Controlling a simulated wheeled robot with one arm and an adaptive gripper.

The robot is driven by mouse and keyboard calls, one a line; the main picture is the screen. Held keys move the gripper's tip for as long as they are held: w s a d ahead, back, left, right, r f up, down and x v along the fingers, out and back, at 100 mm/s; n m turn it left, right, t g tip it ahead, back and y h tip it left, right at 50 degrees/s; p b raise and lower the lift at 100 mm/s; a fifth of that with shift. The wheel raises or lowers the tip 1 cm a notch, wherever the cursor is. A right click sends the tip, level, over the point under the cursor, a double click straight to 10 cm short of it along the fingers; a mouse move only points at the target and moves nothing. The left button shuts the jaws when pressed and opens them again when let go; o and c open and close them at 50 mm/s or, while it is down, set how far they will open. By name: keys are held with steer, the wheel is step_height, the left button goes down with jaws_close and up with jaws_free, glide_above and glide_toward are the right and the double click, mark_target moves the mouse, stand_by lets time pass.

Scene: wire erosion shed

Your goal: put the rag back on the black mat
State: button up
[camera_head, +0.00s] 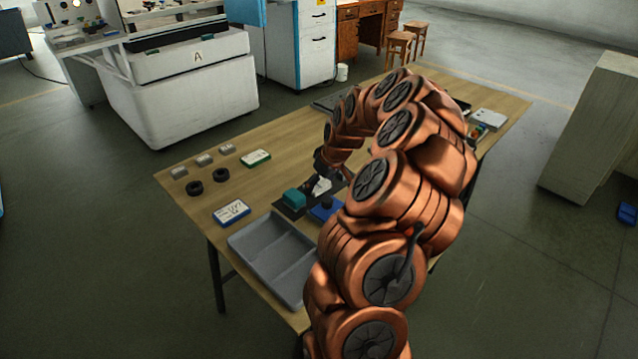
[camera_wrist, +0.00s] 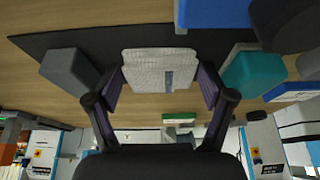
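The rag (camera_wrist: 150,72) is a pale, woven-looking folded piece with a grey-blue stripe. In the wrist view it lies between the two fingers of my gripper (camera_wrist: 161,84), which appear to touch its sides. In the head view the white rag (camera_head: 321,186) shows just under my gripper (camera_head: 322,172), at the mat's far side. The black mat (camera_wrist: 95,40) lies behind the rag in the wrist view; part of it also shows in the head view (camera_head: 287,211). I cannot tell whether the rag touches the mat.
A teal block (camera_head: 294,199) and a blue block (camera_head: 323,212) sit at the mat, close to my gripper. A grey block (camera_wrist: 70,69) is beside the rag. A grey divided tray (camera_head: 262,250) stands in front.

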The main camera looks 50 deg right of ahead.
steer(key=shift+o, duration=0.9)
steer(key=shift+r, duration=0.2)
steer(key=v, duration=1.2)
steer(key=shift+b, duration=0.45)
